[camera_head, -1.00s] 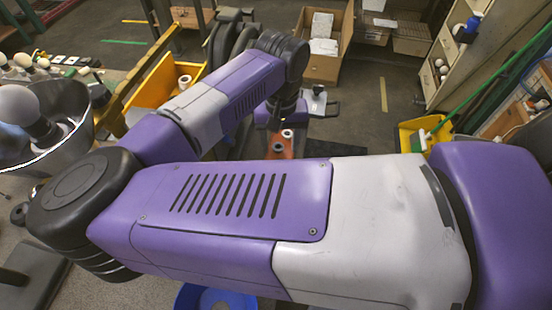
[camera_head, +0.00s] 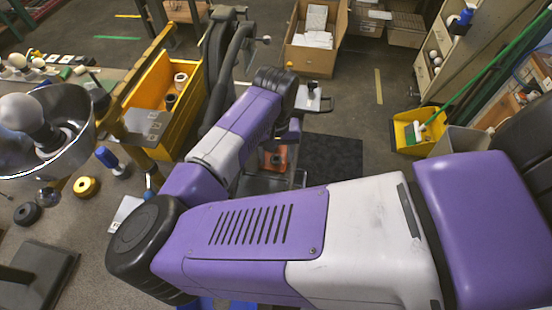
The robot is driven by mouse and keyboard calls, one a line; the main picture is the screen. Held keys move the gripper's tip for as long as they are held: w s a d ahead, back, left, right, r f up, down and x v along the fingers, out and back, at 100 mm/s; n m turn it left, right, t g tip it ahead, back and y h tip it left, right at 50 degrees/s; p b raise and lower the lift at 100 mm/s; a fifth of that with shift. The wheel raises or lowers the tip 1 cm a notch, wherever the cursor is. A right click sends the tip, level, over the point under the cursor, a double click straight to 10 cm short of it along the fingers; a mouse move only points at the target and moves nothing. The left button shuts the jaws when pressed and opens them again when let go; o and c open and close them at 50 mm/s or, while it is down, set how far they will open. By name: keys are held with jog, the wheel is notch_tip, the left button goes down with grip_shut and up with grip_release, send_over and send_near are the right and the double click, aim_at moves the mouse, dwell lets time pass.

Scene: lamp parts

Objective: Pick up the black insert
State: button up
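I cannot be sure which part is the black insert. A small dark cylindrical piece (camera_head: 170,101) sits in the yellow bin (camera_head: 140,92), in front of a white cylindrical piece (camera_head: 180,79). A black ring (camera_head: 27,213) lies on the bench at the far left. My arm crosses the middle of the view, and its wrist bends down over an orange block or plate (camera_head: 277,164). My gripper's fingers are not clearly visible behind the forearm, so I cannot see whether they hold anything.
A metal lamp shade with a bulb (camera_head: 62,118) stands at left. A yellow-and-black ring (camera_head: 86,187) and a blue-handled tool (camera_head: 110,160) lie on the bench. An open cardboard box (camera_head: 316,62) and a yellow dustpan (camera_head: 418,130) are on the floor, with clear floor between them.

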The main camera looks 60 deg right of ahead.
jog(key=shift+f, duration=0.25)
jog(key=c, duration=1.1)
jog(key=shift+a, duration=0.1)
jog(key=shift+w+a+r, duration=0.1)
